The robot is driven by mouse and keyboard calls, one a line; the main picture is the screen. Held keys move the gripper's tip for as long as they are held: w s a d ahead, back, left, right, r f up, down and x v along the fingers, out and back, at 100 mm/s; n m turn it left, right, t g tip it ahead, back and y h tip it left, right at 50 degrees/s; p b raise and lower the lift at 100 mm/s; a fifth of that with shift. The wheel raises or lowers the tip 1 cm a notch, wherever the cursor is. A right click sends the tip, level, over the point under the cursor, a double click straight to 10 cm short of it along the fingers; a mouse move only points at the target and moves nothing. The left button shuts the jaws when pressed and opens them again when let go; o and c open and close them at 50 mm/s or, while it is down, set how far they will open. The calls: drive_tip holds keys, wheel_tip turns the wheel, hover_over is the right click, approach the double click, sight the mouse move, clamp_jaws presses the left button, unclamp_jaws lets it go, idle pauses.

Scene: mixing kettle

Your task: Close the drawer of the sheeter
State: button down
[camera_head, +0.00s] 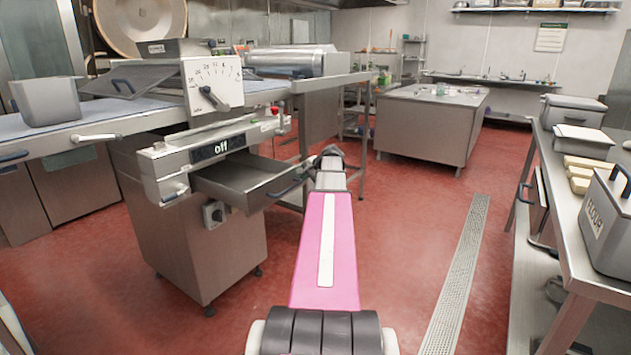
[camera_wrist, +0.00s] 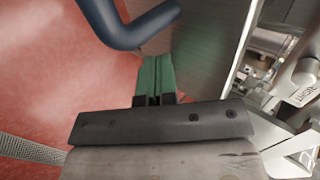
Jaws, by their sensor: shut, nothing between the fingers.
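The sheeter (camera_head: 190,240) stands at the left, and its panel display reads "off". Its grey drawer (camera_head: 240,178) sticks out to the right below the panel, open. The drawer's dark blue handle (camera_head: 288,188) is on its outer front. In the wrist view the blue handle (camera_wrist: 128,32) crosses the top, just beyond my gripper (camera_wrist: 156,62). The gripper's green fingers are together and empty, beside the drawer's metal front (camera_wrist: 212,62). I cannot tell whether they touch it. In the head view my arm's end is just right of the drawer, and the fingertips are hidden.
A steel table (camera_head: 430,120) stands farther back. A counter at the right holds a flour bin (camera_head: 605,225) and other containers. Red floor (camera_head: 400,230) with a drain grate (camera_head: 460,270) lies open between the sheeter and the counter.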

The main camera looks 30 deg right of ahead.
sight(257, 171)
drive_tip(key=w+a, duration=0.3)
drive_tip(key=w, duration=0.5)
drive_tip(key=w+a, duration=0.4)
drive_tip(key=w, duration=0.5)
drive_tip(key=w+a, duration=0.4)
drive_tip(key=w, duration=0.5)
drive_tip(key=shift+w, duration=0.2)
